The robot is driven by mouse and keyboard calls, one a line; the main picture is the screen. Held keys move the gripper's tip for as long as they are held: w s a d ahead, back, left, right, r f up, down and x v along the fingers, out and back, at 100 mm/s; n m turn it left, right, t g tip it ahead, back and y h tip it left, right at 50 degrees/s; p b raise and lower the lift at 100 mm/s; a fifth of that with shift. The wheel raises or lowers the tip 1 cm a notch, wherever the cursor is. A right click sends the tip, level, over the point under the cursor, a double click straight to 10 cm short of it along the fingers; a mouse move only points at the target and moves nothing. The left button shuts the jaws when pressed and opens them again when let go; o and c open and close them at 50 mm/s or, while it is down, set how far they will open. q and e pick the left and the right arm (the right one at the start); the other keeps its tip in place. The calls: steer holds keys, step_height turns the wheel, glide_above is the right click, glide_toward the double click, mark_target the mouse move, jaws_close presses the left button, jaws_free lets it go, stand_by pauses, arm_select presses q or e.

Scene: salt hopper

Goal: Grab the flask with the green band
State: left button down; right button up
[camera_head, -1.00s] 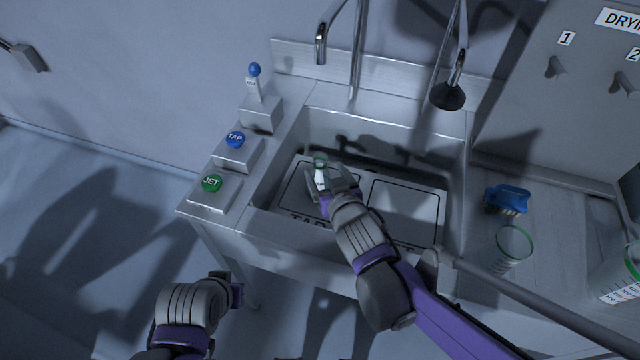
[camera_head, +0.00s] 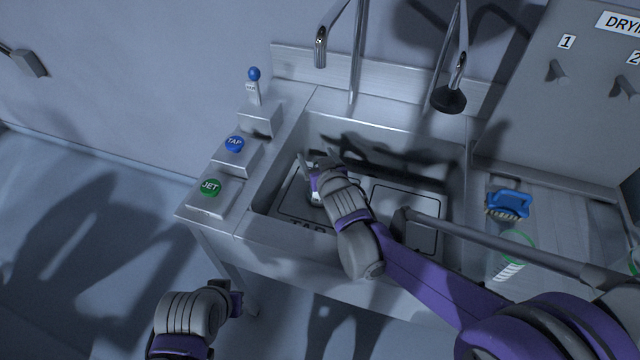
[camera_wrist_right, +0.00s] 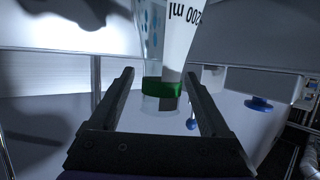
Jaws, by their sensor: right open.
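In the head view my right gripper (camera_head: 318,165) reaches down into the sink (camera_head: 285,210), over the TAP side, and hides most of the flask. My left gripper (camera_head: 236,298) is low in front of the sink, far from the flask; its fingers are not clear.
Blue TAP (camera_head: 235,144) and green JET (camera_head: 210,188) buttons stand left of the sink, by a blue-knobbed lever (camera_head: 254,75). Two spouts hang over the basin. A blue brush (camera_head: 509,204) and a green-rimmed beaker (camera_head: 510,268) are on the right counter, the beaker partly behind my arm.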

jaws_close()
stand_by(0.3)
stand_by(1.1)
